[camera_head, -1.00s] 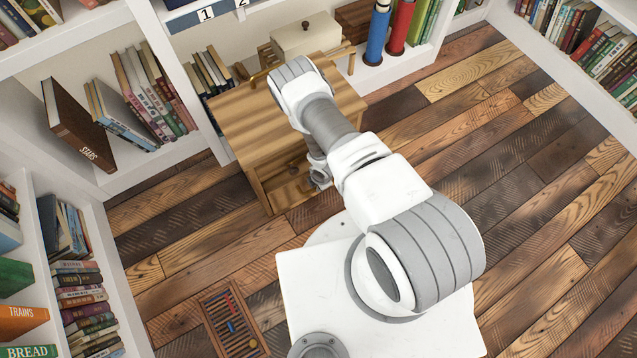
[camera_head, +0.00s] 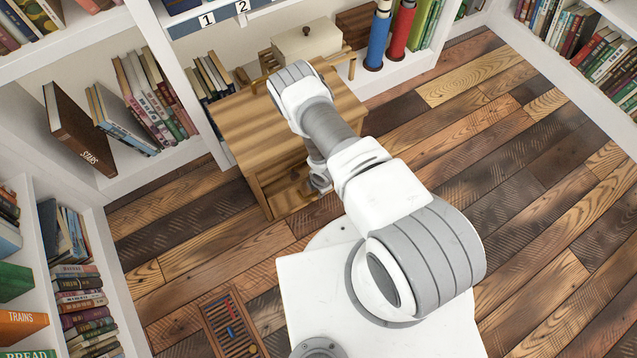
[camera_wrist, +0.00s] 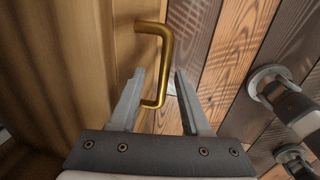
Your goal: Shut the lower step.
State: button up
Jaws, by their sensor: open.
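A striped wooden step unit (camera_head: 250,125) stands against the shelves in the head view. A lower wooden part (camera_head: 285,195) shows below its top at the front, partly behind my arm; how far it stands out I cannot tell. In the wrist view a brass handle (camera_wrist: 167,45) is on a wooden face (camera_wrist: 90,50). My gripper (camera_wrist: 160,85) is open there. Its two fingers reach toward the handle, and the lower end of the handle shows between them. I cannot tell whether they touch it. In the head view my gripper is mostly hidden by my arm.
Bookshelves line the left and back, with leaning books (camera_head: 125,120). A cream box (camera_head: 305,42) and blue and red rolls (camera_head: 378,42) stand behind the unit. An abacus-like frame (camera_head: 232,325) lies on the floor at lower left. The plank floor at right is clear.

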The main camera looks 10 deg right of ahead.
notch_tip(320, 180, up, 17)
jog(key=s+d+p, duration=0.1)
jog(key=s+p, duration=0.1)
jog(key=p, duration=0.4)
jog(key=shift+s+p, duration=0.35)
jog(key=shift+s, duration=0.05)
jog(key=shift+s+f, duration=0.1)
jog(key=shift+f, duration=0.05)
